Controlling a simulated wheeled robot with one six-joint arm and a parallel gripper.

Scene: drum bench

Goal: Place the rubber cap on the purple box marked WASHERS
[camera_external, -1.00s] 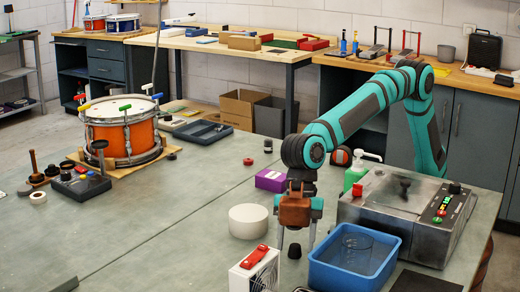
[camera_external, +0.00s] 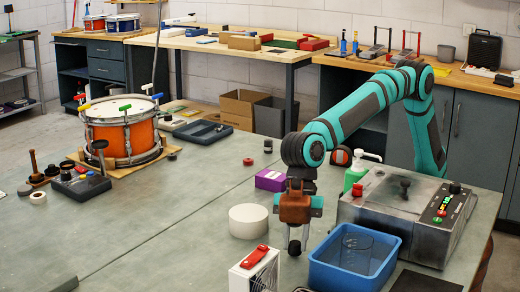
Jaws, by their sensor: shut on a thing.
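A small dark cap, which looks like the rubber cap (camera_external: 294,248), is between the fingertips of my gripper (camera_external: 294,241). The gripper points down and is shut on it, low over the bench. I cannot tell whether the cap still touches the bench. The purple box (camera_external: 268,181) stands on the bench behind and a little left of my gripper. Its marking is too small to read, and its right end is close to my arm in the picture.
A white round block (camera_external: 248,222) is left of my gripper. A white case with a red handle (camera_external: 254,270) is in front. A blue tub (camera_external: 330,270) and a grey machine (camera_external: 385,222) are on the right. The bench's left middle (camera_external: 150,215) is clear.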

